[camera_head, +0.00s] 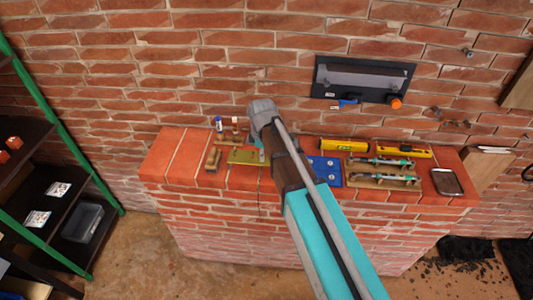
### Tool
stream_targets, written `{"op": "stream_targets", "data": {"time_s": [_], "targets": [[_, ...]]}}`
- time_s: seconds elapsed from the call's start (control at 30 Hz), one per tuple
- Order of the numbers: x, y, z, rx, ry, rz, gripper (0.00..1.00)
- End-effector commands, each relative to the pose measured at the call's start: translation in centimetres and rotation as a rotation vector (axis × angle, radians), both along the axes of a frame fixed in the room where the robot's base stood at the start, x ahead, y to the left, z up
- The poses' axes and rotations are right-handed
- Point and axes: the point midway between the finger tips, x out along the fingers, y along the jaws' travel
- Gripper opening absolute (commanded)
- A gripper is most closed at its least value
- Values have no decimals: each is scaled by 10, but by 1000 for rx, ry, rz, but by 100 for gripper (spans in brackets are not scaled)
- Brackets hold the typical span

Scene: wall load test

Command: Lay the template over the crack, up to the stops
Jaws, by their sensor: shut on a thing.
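An olive-green flat plate (245,157), which looks like the template, is at the top of the low brick wall (195,183), left of my arm. Its right end runs behind my wrist. My gripper (263,153) is mostly hidden behind my own wrist and arm. Only a small part shows at the plate's right end, and it is shut on the plate. The contact itself is hidden. I cannot tell whether the plate lies flat or is held just above the bricks. The crack and the stops cannot be made out clearly.
Wooden blocks (212,159) and small bottles (218,124) stand left. A black panel (363,78) hangs behind. The wall top's left end is clear.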

Motion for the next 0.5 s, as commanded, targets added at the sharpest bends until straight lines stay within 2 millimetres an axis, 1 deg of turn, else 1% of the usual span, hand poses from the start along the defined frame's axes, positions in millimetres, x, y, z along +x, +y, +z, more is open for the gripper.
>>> {"op": "stream_targets", "data": {"time_s": [0.33, 0.5], "targets": [[1, 0, -1, 0, 0, 0, 0], [8, 2, -9, 0, 0, 0, 0]]}}
